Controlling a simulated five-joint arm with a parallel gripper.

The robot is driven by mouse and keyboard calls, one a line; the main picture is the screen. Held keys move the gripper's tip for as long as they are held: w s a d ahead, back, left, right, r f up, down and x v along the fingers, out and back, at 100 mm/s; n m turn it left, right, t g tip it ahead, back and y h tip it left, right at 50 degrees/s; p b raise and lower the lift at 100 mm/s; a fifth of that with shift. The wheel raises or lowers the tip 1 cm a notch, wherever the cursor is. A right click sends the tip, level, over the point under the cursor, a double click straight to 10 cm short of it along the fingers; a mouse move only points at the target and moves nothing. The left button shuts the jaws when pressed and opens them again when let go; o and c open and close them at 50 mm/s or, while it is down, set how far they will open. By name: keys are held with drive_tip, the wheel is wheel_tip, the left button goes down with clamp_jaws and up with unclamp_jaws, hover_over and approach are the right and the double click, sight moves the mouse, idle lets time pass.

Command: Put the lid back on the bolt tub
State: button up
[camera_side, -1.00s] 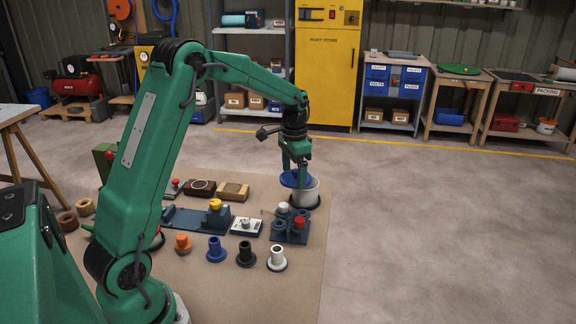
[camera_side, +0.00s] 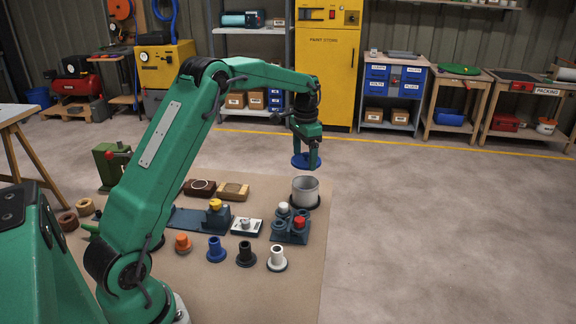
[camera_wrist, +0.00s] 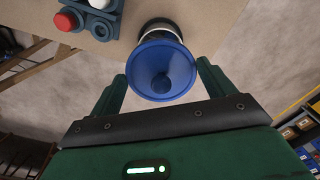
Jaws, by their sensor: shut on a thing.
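The blue lid (camera_side: 304,161) is held in my gripper (camera_side: 308,160), up in the air above the bolt tub. In the wrist view the lid (camera_wrist: 161,70) sits between the two green fingers of my gripper (camera_wrist: 162,82). The bolt tub (camera_side: 305,191) is a light grey cylinder standing on a dark round base at the mat's right edge. Its top is open. In the wrist view the tub is mostly hidden behind the lid, with only part of its rim (camera_wrist: 160,23) showing.
A dark block with red and white knobs (camera_side: 290,229) stands just in front of the tub. A white switch plate (camera_side: 246,227) and several flanged pegs (camera_side: 216,250) stand to its left. The mat's right edge is close to the tub, with bare floor beyond.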

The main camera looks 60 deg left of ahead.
drive_tip(key=shift+f, duration=0.15)
wheel_tip(320, 180, down, 6)
idle(0.8)
drive_tip(key=shift+f, duration=0.2)
idle(2.1)
drive_tip(key=o, duration=0.9)
drive_tip(key=shift+r, duration=0.1)
drive_tip(key=shift+r, duration=3.45)
